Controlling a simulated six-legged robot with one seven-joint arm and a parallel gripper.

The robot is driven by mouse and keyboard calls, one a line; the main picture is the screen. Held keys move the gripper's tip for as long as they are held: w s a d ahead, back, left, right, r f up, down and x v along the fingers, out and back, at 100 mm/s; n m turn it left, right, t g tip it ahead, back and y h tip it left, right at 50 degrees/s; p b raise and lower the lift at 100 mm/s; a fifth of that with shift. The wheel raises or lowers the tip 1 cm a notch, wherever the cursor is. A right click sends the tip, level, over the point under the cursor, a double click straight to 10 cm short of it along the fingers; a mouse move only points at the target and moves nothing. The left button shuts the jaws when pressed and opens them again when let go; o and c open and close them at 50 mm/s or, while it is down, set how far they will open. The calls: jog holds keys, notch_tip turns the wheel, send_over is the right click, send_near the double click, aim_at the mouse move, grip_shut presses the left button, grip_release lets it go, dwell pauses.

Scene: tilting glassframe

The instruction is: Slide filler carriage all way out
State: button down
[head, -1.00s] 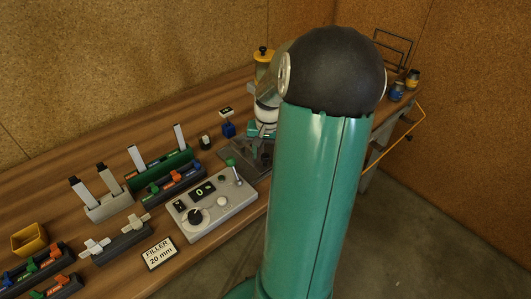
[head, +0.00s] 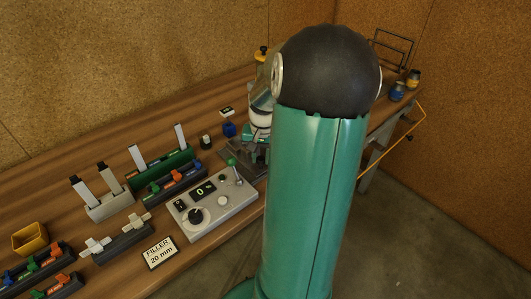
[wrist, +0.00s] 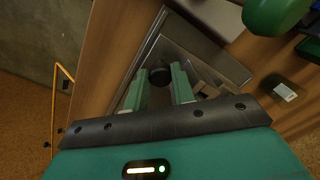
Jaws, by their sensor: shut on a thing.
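In the wrist view, my gripper (wrist: 159,86) has its two green fingers on either side of a dark round knob (wrist: 160,73) and is shut on it. The knob sits over a grey metal fixture (wrist: 217,60) with a long edge, which looks like the filler carriage and its track. How far the carriage stands out cannot be told. In the head view, part of the dark grey fixture (head: 236,161) shows beside my arm. My arm hides the rest of it and my fingertips there.
A "FILLER 20 mm" sign (head: 160,253) and several racks of coloured parts lie further left.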

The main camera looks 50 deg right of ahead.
jog(key=shift+w+a, duration=0.15)
jog(key=shift+a, duration=0.45)
jog(key=shift+w+a, duration=0.15)
jog(key=shift+a, duration=0.45)
jog(key=c, duration=1.2)
grip_release()
jog(key=shift+a, duration=0.15)
jog(key=shift+o, duration=0.2)
jog(key=shift+d+r, duration=0.2)
jog(key=shift+r, duration=0.1)
notch_tip(320, 180, up, 13)
jog(key=shift+s+r, duration=0.15)
jog(key=shift+s, duration=0.15)
